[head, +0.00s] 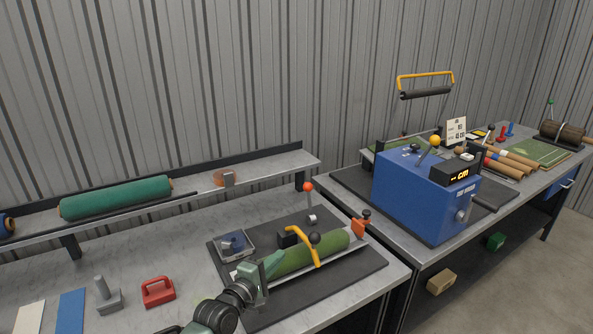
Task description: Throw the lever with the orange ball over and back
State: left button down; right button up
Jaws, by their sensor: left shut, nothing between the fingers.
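A lever with an orange-red ball (308,187) stands at the back edge of the black mat (362,268) on the near bench. Its stem rises nearly upright from a small pale hub. A second lever with a yellow-orange ball (434,140) leans on top of the blue machine (412,195) on the right bench. My left gripper (272,262) is shut and empty, low over the front of the mat, beside the left end of the green turf roll (300,255). It is in front of the orange-red ball lever and apart from it. My right gripper is out of view.
A yellow curved handle with a black knob (315,238) arches over the turf roll. A small tray (233,246) lies left of it, and an orange clamp (360,227) stands at right. A raised shelf (270,166) runs behind. A red-handled block (158,291) sits at front left.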

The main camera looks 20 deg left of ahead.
aim_at(309, 201)
jog(key=i+j, duration=0.25)
jog(key=i, duration=0.25)
jog(key=i+j, duration=0.25)
jog(key=i, duration=0.25)
